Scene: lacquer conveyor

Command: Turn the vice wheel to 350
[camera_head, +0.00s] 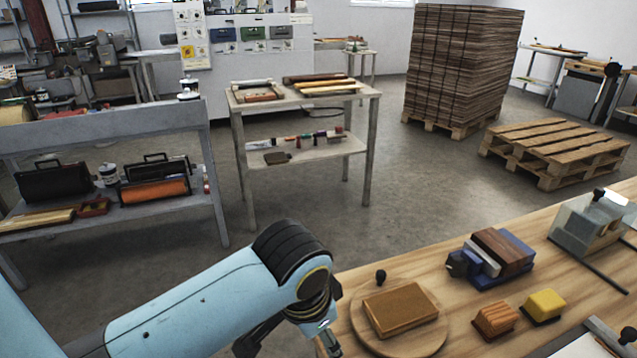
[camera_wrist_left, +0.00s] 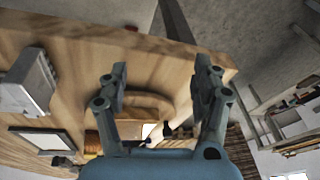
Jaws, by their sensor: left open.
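A blue vice (camera_head: 516,243) stands on the wooden bench with brown and pale blocks in it. A dark rounded part (camera_head: 458,264) sits at its left end; I cannot tell whether this is the wheel. A round wooden disc (camera_head: 435,334) lies in front, bearing a brown block (camera_head: 400,306) and a black knob (camera_head: 381,277) at its rim. My left gripper (camera_head: 325,343) is left of the disc at the bench's edge, partly cut off by the frame. In the left wrist view my left gripper (camera_wrist_left: 161,83) is open and empty, its fingers apart over the wood.
A brown block (camera_head: 495,320) and a yellow block (camera_head: 544,306) sit right of the disc. A clear-sided device (camera_head: 590,222) stands at the bench's right. A small table (camera_head: 300,95), a shelf unit (camera_head: 105,125) and pallets (camera_head: 556,148) stand beyond, with open floor between.

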